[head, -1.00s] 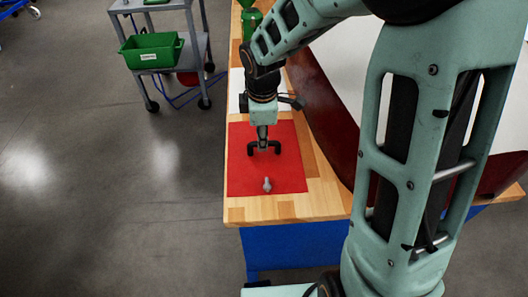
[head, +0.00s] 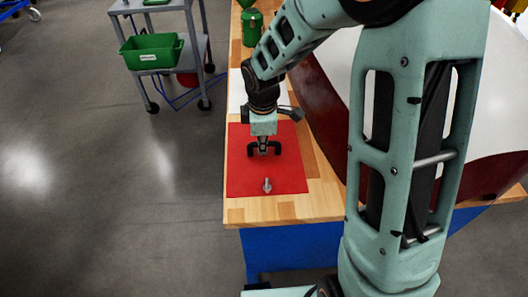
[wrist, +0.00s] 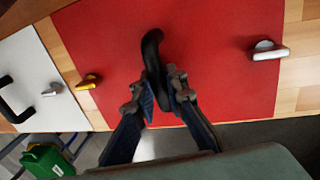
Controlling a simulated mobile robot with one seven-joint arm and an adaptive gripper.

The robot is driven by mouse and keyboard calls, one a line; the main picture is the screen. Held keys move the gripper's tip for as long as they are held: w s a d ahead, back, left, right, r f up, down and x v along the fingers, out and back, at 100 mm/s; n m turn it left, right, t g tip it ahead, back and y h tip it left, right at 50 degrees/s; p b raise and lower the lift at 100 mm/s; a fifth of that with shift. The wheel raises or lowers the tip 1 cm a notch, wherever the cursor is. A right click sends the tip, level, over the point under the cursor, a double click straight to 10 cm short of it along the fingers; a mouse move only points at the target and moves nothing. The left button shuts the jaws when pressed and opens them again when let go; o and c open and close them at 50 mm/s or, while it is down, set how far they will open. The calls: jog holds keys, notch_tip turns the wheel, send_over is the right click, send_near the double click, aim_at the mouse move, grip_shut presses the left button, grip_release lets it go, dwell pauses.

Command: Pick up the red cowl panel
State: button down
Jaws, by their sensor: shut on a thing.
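The red cowl panel (head: 240,172) is a flat red square that appears to lie flat on the wooden bench top. In the wrist view the panel (wrist: 222,80) fills the middle, with a black curved handle (wrist: 152,48) standing up from it. My gripper (wrist: 163,92) is shut on this handle, one finger on each side. In the head view my gripper (head: 264,144) points down at the panel's handle from above. A silver fastener (head: 267,185) sits near the panel's front edge. The fingers hide part of the handle.
A white panel (wrist: 35,75) with its own black handle lies beside the red one, with a yellow latch (wrist: 88,82) near their border. A large white and dark red curved body (head: 325,110) stands close on the right. A grey cart with a green bin (head: 152,52) is at the back left.

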jog(key=shift+r, duration=0.1)
notch_tip(320, 180, up, 10)
jog(key=shift+p, duration=0.85)
jog(key=c, duration=2.5)
grip_release()
grip_shut()
jog(key=shift+a, duration=0.1)
